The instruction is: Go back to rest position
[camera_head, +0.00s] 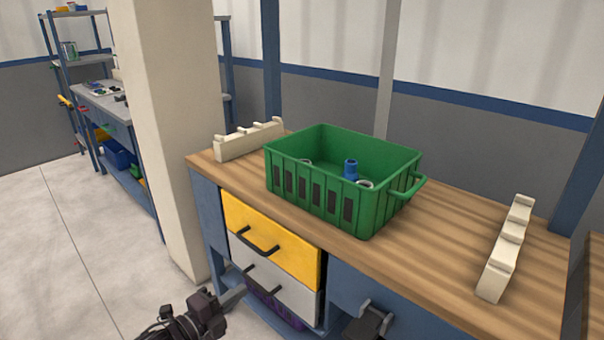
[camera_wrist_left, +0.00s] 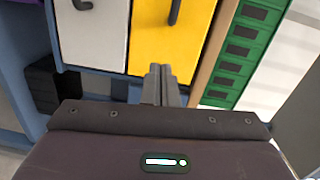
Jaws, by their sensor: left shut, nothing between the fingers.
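My left gripper (camera_head: 237,294) is low in front of the drawers at the bottom of the head view. In the left wrist view its two grey fingers (camera_wrist_left: 161,76) are together with nothing between them. What appears to be my right gripper (camera_head: 368,321) shows at the bottom edge, partly cut off; its jaw state is unclear. A green crate (camera_head: 318,205) stands on the wooden workbench (camera_head: 445,245), well above and apart from my left gripper. Inside it are a blue pipe piece (camera_head: 350,169) and pale ring-shaped pipe ends (camera_head: 366,184).
A cream notched rack (camera_head: 247,141) stands left of the crate, another (camera_head: 506,250) at the right. Closed yellow (camera_head: 270,240) and white (camera_head: 272,280) drawers face my left gripper. A cream pillar (camera_head: 172,130) stands left of the bench. The floor (camera_head: 75,235) at left is clear.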

